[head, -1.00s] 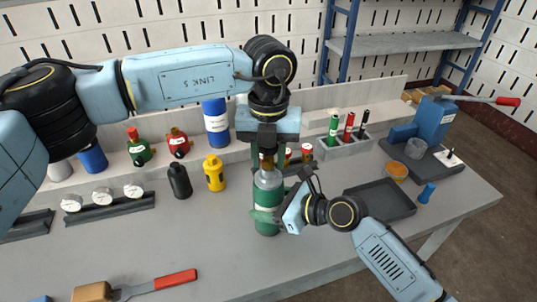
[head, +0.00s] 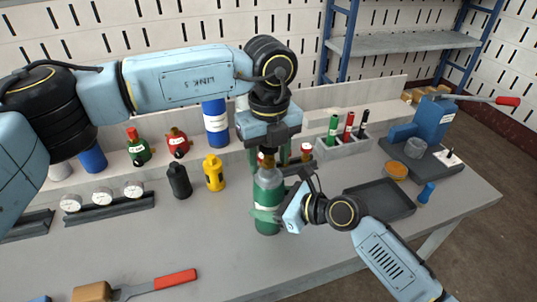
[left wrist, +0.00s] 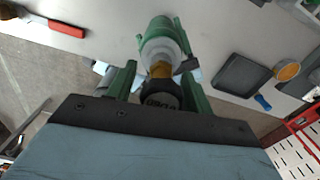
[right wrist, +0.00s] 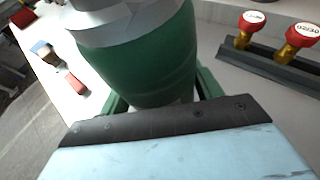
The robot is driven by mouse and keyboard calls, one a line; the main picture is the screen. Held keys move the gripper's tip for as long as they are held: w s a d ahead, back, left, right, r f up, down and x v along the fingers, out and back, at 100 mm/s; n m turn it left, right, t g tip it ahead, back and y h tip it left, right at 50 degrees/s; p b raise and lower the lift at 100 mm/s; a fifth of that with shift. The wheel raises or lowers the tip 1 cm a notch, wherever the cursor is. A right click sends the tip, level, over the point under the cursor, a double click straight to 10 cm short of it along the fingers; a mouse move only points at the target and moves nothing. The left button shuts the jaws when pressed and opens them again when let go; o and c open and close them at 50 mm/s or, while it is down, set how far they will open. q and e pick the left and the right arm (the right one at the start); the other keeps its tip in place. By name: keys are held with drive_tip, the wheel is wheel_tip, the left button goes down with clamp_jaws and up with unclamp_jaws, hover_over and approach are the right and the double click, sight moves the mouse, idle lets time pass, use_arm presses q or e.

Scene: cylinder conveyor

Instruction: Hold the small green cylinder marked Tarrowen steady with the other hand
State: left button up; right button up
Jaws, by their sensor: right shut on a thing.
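The green cylinder (head: 268,188), with a pale grey-green upper part, stands upright on the bench in the head view. Its name is not readable. My right gripper (head: 266,214) is shut on its lower body from the right; the cylinder's green side fills the right wrist view (right wrist: 140,70). My left gripper (head: 268,154) is above, pointing down, with open fingers on both sides of the cylinder's top. In the left wrist view a brass neck (left wrist: 160,69) and a round black part with white lettering (left wrist: 160,94) show between the green fingers, with a gap visible at the left.
Behind are a black bottle (head: 179,181), a yellow bottle (head: 214,173), small red-topped valves (head: 306,149) and a grey holder (head: 344,147). A dark tray (head: 380,199) lies to the right. A red-handled tool (head: 174,279) lies front left. The bench between is clear.

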use_arm(q)
drive_tip(key=shift+w+r, duration=0.1)
drive_tip(key=shift+r, duration=0.05)
drive_tip(key=shift+r, duration=1.15)
drive_tip(key=m, duration=0.4)
drive_tip(key=shift+m, duration=1)
drive_tip(key=shift+m, duration=1.2)
drive_tip(key=m, duration=0.3)
drive_tip(key=shift+m, duration=0.3)
